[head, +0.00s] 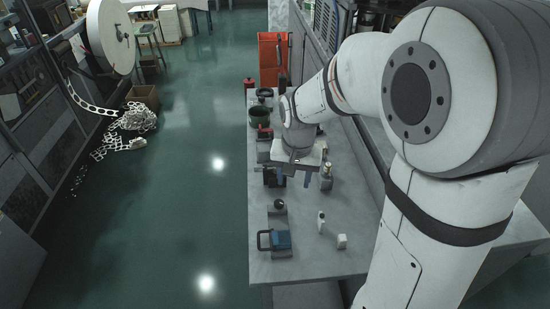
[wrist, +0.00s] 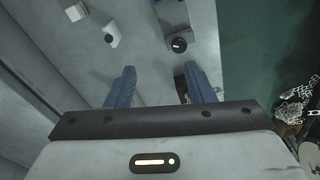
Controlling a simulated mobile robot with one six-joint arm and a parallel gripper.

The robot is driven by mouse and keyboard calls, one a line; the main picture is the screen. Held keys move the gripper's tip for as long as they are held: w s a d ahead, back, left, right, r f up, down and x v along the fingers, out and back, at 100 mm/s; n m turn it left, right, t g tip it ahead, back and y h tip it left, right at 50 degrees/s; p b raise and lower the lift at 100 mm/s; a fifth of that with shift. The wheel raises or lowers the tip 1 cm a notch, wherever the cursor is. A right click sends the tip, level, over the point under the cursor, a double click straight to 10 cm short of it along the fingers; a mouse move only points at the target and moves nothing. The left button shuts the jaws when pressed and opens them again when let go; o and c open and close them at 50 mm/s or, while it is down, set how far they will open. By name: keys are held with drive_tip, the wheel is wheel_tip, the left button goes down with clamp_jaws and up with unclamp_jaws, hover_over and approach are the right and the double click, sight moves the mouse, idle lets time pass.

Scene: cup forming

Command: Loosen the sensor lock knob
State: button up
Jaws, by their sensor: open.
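A round black knob (head: 279,203) with a grey base stands on the workbench; it looks like the lock knob, though no label can be read. In the wrist view the black knob (wrist: 178,44) has a small pale mark on top and lies beyond the fingertips, nearer the right finger. My gripper (head: 294,179) hangs over the bench, farther back than the knob. In the wrist view my gripper (wrist: 160,80) has its two blue fingers wide apart with nothing held between them. The knob is not touched.
A blue device with a handle (head: 274,240) stands near the bench's front left edge. A small white bottle (head: 321,222) and a white block (head: 342,241) stand to the right. A dark device (head: 271,177) is close left of my gripper, and a bottle (head: 326,177) is to its right.

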drive_tip(key=m, duration=0.1)
hover_over(279, 203)
drive_tip(key=shift+g, duration=0.4)
wheel_tip(279, 203, down, 6)
drive_tip(key=shift+r, duration=0.15)
drive_tip(key=shift+f+p, duration=0.7)
drive_tip(key=shift+f, duration=3.25)
drive_tip(key=shift+c, duration=0.6)
drive_tip(key=c, duration=0.9)
drive_tip(key=shift+w, duration=0.1)
